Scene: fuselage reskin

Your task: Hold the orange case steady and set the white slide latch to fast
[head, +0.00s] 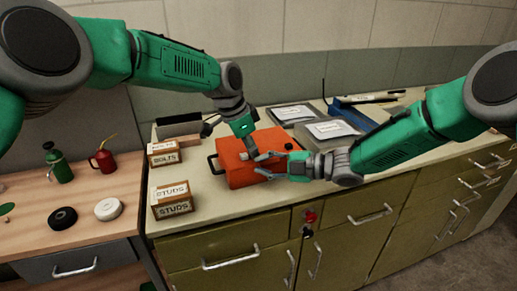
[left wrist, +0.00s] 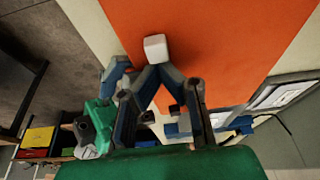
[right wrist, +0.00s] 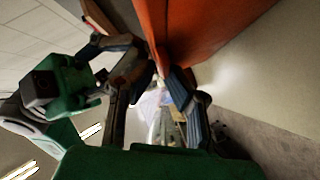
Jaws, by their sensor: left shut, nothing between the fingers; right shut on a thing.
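The orange case (head: 235,174) stands on the worktop, with a dark handle at its left side.
Boxes marked bolts (head: 163,158) and studs (head: 172,203) stand left of the case. Grey packets (head: 292,112) and a blue item (head: 352,116) lie behind and right. A wooden bench (head: 95,232) with an oil can (head: 104,160) stands at left. The worktop's front strip is clear.

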